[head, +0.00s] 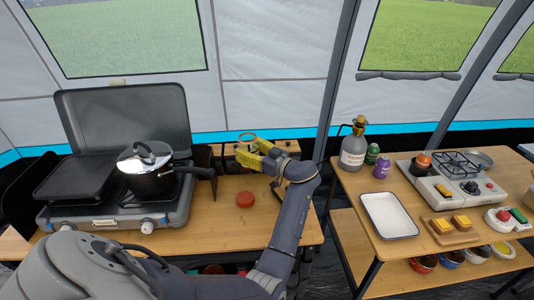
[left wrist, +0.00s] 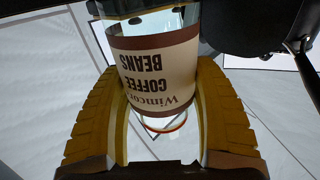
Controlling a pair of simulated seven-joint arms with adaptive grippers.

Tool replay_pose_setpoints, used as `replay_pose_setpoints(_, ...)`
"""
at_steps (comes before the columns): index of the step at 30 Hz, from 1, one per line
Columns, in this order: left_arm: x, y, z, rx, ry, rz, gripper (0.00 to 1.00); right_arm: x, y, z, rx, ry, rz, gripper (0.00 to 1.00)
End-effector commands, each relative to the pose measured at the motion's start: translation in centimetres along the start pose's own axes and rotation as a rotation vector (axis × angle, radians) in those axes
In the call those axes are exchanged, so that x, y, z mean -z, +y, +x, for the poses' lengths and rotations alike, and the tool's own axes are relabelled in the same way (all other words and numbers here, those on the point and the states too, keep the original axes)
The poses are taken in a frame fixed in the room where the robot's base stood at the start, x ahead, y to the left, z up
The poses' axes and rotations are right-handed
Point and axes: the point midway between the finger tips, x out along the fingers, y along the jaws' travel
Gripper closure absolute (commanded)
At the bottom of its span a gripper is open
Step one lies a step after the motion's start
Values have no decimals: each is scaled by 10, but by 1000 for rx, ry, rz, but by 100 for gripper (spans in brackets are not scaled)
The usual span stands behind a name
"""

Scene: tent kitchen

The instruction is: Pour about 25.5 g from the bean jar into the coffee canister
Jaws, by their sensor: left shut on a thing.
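The bean jar is a clear jar with a cream and brown label reading "COFFEE BEANS", upside down in the left wrist view (left wrist: 155,70). A few dark beans show through the glass near the top of that view. My left gripper (head: 262,158) is shut on the jar, with its yellow fingers (left wrist: 160,125) on both sides of the label. In the head view the jar's round rim (head: 247,137) shows just beyond the fingers, and the rest is mostly hidden. I cannot make out the coffee canister; my left arm covers part of the table. My right gripper is not in view.
A red round lid-like piece (head: 245,199) lies on the left table. A camp stove (head: 120,215) with a black pot (head: 150,170) stands left of the gripper. The right table holds a bottle (head: 353,150), a white tray (head: 389,214) and a burner (head: 455,180).

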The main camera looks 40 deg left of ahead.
Motion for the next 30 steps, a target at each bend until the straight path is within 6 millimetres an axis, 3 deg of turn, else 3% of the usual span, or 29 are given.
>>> replay_pose_setpoints(12,13,5,-3,131,1,7,79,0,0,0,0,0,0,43)
replay_pose_setpoints(30,12,8,-5,135,-10,40,79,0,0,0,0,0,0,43)
